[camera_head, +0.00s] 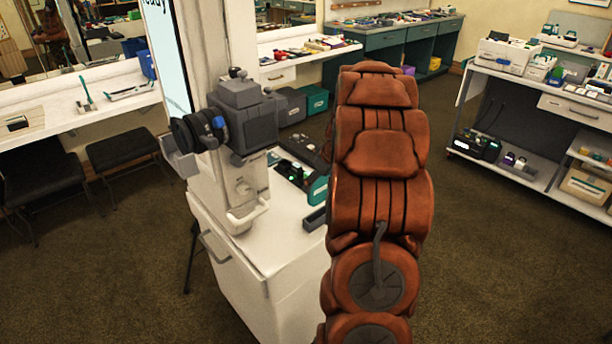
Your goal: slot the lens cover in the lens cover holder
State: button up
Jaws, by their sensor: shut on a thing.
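My arm, with brown-orange padded links, rises through the middle of the head view and hides what lies behind it. I cannot make out my gripper or its fingertips; they seem to be behind the arm. I cannot make out the lens cover either. A grey camera-like device (247,118) with a black round lens (195,132) and a blue ring stands on a white cabinet (285,225). A light grey bracket (180,160) juts out below the lens. It may be the lens cover holder, but I cannot tell for sure.
On the cabinet, a teal box (317,190) and a small dark tray (314,220) sit close to my arm's left side. Black stools (122,150) stand at left. A white shelf cart (540,120) is at right. Carpet is free between my arm and the cart.

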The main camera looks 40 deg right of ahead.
aim_at(321, 195)
jog(key=shift+d, duration=0.25)
jog(key=shift+w+a+f, duration=0.1)
jog(key=shift+a+f, duration=0.05)
jog(key=shift+f, duration=0.25)
jog(key=shift+w+a+f, duration=0.1)
jog(key=shift+a+f, duration=0.05)
jog(key=shift+f, duration=0.25)
jog(key=shift+a+f, duration=0.1)
jog(key=shift+f, duration=1)
jog(key=shift+s+f+b, duration=0.15)
jog(key=shift+s+b, duration=0.05)
jog(key=shift+b, duration=0.35)
jog(key=shift+f+b, duration=0.2)
jog(key=shift+b, duration=0.3)
jog(key=shift+f, duration=0.3)
jog(key=shift+f+b, duration=0.65)
jog(key=shift+b, duration=0.15)
jog(key=shift+f, duration=0.2)
